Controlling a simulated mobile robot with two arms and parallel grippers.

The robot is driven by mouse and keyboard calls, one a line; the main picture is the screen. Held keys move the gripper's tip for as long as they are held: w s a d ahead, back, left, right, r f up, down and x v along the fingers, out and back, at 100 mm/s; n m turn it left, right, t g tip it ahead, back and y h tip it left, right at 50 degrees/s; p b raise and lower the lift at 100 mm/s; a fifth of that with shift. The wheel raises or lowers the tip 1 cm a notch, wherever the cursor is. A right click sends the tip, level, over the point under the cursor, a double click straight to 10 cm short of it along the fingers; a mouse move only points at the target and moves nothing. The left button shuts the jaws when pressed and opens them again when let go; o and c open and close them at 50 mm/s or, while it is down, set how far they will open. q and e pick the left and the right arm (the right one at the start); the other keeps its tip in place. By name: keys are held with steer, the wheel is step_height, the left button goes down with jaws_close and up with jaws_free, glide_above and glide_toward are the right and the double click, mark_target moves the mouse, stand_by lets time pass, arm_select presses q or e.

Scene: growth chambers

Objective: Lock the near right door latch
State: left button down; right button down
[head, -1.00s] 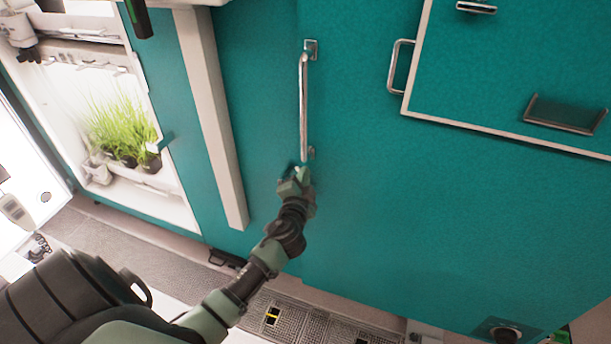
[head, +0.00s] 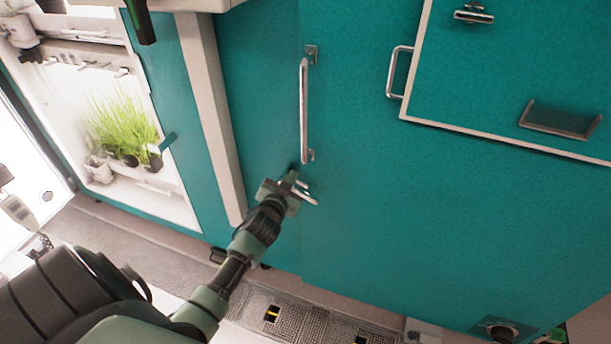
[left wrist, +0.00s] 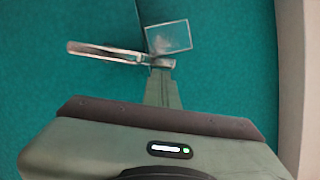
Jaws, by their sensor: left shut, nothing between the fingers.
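The door latch is a small metal lever (head: 307,197) on the teal door, just below the long vertical handle (head: 303,110). In the head view the lever points to the lower right. In the left wrist view the lever (left wrist: 105,52) reaches left, with a square metal plate (left wrist: 168,37) beside it. My left gripper (head: 290,184) is shut and empty, right at the latch. In the left wrist view its fingertips (left wrist: 160,68) overlap the lever's right end; I cannot tell whether they touch it. The gripper partly hides the latch in the head view. My right gripper is not in view.
A pale vertical post (head: 212,115) stands left of the door. Left of it is a lit chamber with green seedlings (head: 125,135). A framed teal panel (head: 520,75) with metal fittings is at upper right. The door surface right of the latch is clear.

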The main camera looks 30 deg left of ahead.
arm_select(q)
steer(key=shift+a+f, duration=0.2)
steer(key=shift+f, duration=0.2)
stand_by(0.4)
